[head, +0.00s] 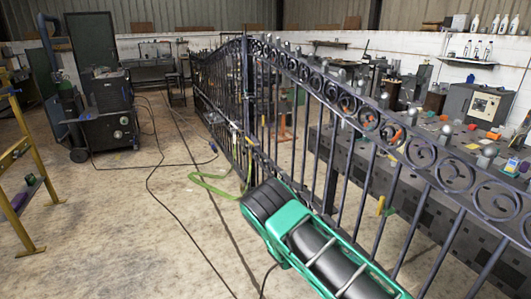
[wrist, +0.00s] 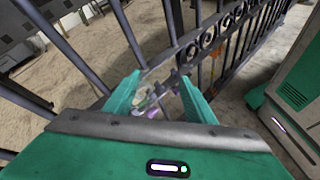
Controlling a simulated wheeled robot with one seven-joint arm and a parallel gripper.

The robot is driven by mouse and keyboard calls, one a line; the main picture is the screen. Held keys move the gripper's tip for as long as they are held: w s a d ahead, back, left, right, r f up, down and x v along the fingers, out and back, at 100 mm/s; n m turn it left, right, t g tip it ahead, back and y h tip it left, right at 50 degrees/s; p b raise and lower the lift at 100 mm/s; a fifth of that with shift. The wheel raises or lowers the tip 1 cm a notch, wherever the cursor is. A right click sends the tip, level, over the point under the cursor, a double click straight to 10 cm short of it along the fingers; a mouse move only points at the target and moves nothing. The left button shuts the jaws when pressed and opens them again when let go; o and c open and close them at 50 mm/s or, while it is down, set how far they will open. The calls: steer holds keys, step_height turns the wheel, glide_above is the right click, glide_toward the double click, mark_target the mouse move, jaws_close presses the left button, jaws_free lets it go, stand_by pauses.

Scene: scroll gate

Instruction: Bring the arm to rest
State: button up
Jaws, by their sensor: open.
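My gripper (wrist: 158,92) shows in the wrist view with its two green fingers spread apart and nothing held between them. Bars of the dark metal scroll gate (wrist: 208,42) stand beyond the fingertips; I cannot tell how close they are. Small pink and green things, too small to name, show past the fingertips. In the head view, my green and black arm reaches up from the bottom centre in front of the gate (head: 375,125). My fingers cannot be made out in that view. The gate runs from the right foreground to the back centre.
Behind the gate stands a long dark workbench (head: 400,205) with several coloured blocks and metal pieces. A black welding machine (head: 107,118) stands at the left, with cables across the floor. A yellow frame (head: 22,150) is at the left edge. The concrete floor (head: 110,235) at left is mostly clear.

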steer(key=s+d+r+m+g+y, duration=0.1)
steer(key=s+d+r+m+y, duration=0.25)
steer(key=r, duration=0.45)
steer(key=s+d+r+m+y, duration=0.25)
steer(key=s+r+m, duration=0.2)
steer(key=r, duration=0.45)
steer(key=s+d+r+m+g+y, duration=0.1)
steer(key=s+d+r+m+y, duration=0.2)
steer(key=s+r, duration=0.35)
steer(key=s+a+r+m+t+y, duration=0.1)
steer(key=s+r+m+t+y, duration=0.1)
steer(key=s+r, duration=0.4)
steer(key=s+a+r+m+t+y, duration=0.1)
steer(key=s+r+m, duration=0.3)
steer(key=s, duration=0.9)
steer(key=shift+s+a+r+m+t+y, duration=0.25)
steer(key=shift+r+t+y, duration=0.3)
steer(key=shift+r, duration=0.4)
steer(key=shift+d, duration=0.1)
steer(key=shift+w+f, duration=0.25)
steer(key=shift+w, duration=0.4)
